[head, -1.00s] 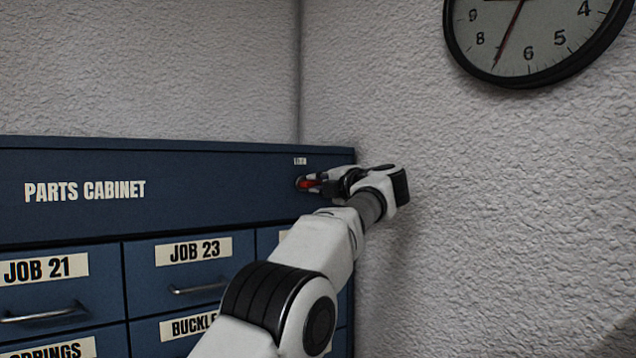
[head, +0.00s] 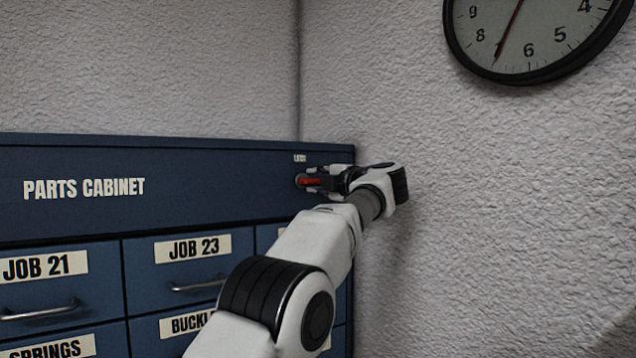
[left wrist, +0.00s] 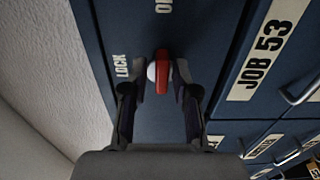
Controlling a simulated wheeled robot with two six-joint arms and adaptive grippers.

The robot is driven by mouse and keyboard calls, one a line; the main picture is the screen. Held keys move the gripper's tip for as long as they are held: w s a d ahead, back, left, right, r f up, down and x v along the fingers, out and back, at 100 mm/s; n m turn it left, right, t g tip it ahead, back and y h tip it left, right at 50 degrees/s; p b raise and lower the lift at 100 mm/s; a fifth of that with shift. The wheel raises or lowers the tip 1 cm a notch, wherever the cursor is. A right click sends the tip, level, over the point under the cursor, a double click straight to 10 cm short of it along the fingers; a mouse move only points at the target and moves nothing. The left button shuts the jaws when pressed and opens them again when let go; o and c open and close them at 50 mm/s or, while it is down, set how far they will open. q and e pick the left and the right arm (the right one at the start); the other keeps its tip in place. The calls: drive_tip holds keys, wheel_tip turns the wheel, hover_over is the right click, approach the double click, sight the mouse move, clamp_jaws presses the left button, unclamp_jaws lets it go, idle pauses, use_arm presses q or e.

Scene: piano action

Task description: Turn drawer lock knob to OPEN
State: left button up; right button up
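The lock knob, a pale round disc with a red bar handle (left wrist: 163,72), sits at the upper right of the blue cabinet front; it also shows in the head view (head: 311,181). In the left wrist view its bar runs up and down, toward a label starting with "O" (left wrist: 164,6) that is cut off by the frame. The LOCK label (left wrist: 121,66) is left of the knob. My left gripper (left wrist: 160,88) is open, one finger on each side of the knob, with small gaps visible. It also shows in the head view (head: 326,181). My right gripper is out of view.
The parts cabinet (head: 200,210) has several labelled drawers with bar handles, such as JOB 23 (head: 195,288), below the knob. A textured wall (head: 480,200) stands close to the right of the gripper. A clock (head: 530,35) hangs on it.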

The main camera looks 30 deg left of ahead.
use_arm(q)
drive_tip(key=shift+a+f, duration=0.1)
drive_tip(key=shift+a, duration=0.05)
drive_tip(key=v, duration=1.1)
drive_tip(key=shift+d, duration=0.4)
drive_tip(key=shift+s, duration=0.1)
